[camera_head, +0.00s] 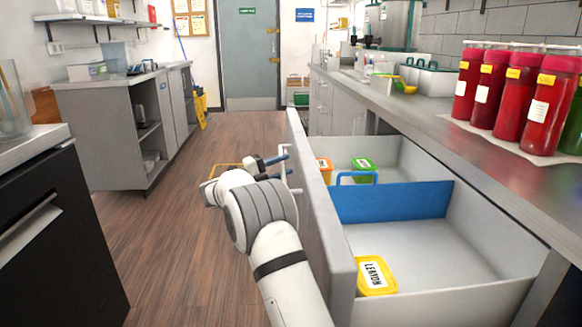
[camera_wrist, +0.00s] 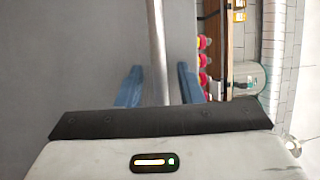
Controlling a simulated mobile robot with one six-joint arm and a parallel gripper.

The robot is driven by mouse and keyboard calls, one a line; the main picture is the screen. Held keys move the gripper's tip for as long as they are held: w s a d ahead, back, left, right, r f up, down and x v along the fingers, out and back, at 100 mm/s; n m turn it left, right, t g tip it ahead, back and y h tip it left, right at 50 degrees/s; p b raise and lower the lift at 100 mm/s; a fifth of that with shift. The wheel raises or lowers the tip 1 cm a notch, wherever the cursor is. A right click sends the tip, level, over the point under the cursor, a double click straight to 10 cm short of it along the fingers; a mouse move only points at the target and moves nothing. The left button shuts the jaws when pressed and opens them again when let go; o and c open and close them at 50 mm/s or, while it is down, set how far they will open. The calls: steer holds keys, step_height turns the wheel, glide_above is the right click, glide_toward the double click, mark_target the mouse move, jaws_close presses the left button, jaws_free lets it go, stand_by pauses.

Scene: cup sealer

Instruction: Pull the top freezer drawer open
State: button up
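The top freezer drawer (camera_head: 325,225) stands pulled well out from under the right counter in the head view. Its inside shows, with a blue divider (camera_head: 395,202) across it. Its upright metal handle (camera_head: 288,178) is on the outer face of the front panel. In the wrist view the handle is a vertical bar (camera_wrist: 157,45). My gripper (camera_wrist: 159,80) has its two blue fingers on either side of this bar, with a visible gap to each finger. My gripper is open around the handle. In the head view my gripper (camera_head: 277,168) is partly hidden by my arm.
A yellow-lidded lemon tub (camera_head: 375,277) lies in the near compartment. A green-lidded tub (camera_head: 364,164) and an orange one (camera_head: 324,164) are in the far compartment. Red bottles (camera_head: 508,92) stand on the right counter. The wooden floor (camera_head: 165,225) left of my arm is clear.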

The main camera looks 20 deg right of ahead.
steer(key=p+v, duration=0.1)
steer(key=v, duration=0.6)
steer(key=shift+a+p, duration=0.3)
steer(key=shift+a, duration=0.05)
step_height(320, 180, up, 22)
steer(key=w+a+n+t+y+p, duration=0.2)
steer(key=n+t+y+p, duration=1.05)
steer(key=n, duration=0.45)
steer(key=s+a+r+n+g+y+p, duration=0.1)
steer(key=s+a+r+n+y+p, duration=0.3)
steer(key=s+n+y, duration=0.4)
steer(key=s+d+f+n+g+p, duration=0.1)
steer(key=s+f+n+g+p, duration=0.1)
steer(key=s, duration=1)
steer(key=s+d+f+n+g+p, duration=0.2)
steer(key=s+g+p, duration=0.3)
steer(key=s, duration=0.7)
steer(key=s+d+f+n+g+p, duration=0.1)
steer(key=s+n+g+p, duration=0.3)
steer(key=s, duration=0.8)
steer(key=shift+s+d+f+g+h, duration=0.2)
steer(key=shift+f+g+h, duration=0.15)
steer(key=shift+f+g, duration=0.2)
